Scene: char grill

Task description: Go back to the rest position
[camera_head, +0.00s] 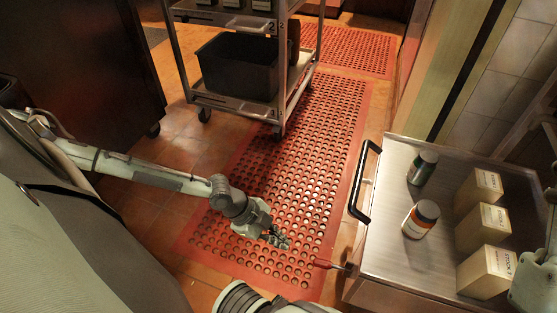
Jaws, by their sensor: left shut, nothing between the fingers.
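My left gripper (278,239) is at the end of my left arm, which reaches in from the left. It is shut and empty, in the air over the red perforated floor mat (316,150). It touches nothing that I can see. Part of my own body shows at the lower left and bottom edge. A pale part at the lower right edge may be mine, but I cannot make out a right gripper there.
A metal-topped counter (388,237) with a black handle (361,180) stands at the right. It bears two jars, one green (422,168) and one orange-labelled (420,219), and several tan boxes (486,272). A wheeled cart (238,106) holds a black bin (238,66).

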